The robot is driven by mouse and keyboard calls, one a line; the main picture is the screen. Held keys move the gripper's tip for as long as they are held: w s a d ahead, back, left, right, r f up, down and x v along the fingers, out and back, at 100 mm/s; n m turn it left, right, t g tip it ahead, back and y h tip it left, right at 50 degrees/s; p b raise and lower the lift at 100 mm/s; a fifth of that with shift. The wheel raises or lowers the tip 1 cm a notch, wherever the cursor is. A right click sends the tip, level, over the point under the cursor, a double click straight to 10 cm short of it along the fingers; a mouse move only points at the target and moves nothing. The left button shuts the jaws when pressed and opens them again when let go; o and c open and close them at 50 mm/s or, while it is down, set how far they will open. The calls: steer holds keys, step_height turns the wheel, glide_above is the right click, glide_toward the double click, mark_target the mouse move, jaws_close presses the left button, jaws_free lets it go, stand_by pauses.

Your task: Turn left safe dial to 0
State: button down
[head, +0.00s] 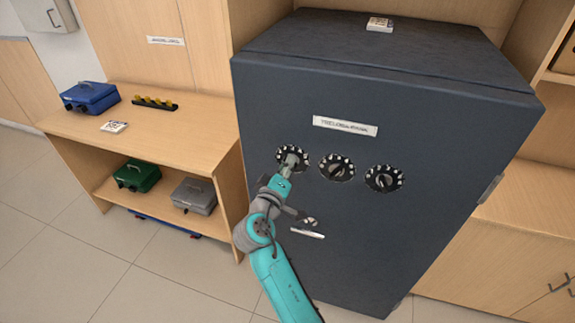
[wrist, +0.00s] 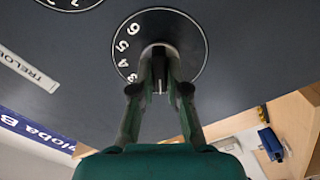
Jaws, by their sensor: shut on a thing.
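The dark safe (head: 345,240) has a row of three black dials with white numbers. The left dial (head: 281,152) is partly covered by my gripper (head: 289,163). The middle dial (head: 337,168) and right dial (head: 384,179) are clear. In the wrist view my gripper (wrist: 160,82) is shut on the knob of the left dial (wrist: 194,48), one finger on each side. The numbers 6, 5 and 4 show on the dial's left part. The 0 and the pointer mark cannot be made out.
A silver handle (head: 307,233) sits below the dials, close to my arm. A label plate (head: 345,126) is above them. A wooden shelf (head: 200,112) at left holds a blue cash box (head: 90,97), with green (head: 137,176) and grey (head: 194,196) boxes below.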

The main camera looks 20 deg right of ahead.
steer(key=n, duration=0.7)
steer(key=shift+a+f, duration=0.1)
steer(key=shift+f, duration=0.1)
stand_by(0.4)
steer(key=c, duration=1.2)
jaws_free()
steer(key=shift+o, duration=0.2)
steer(key=v, duration=1.2)
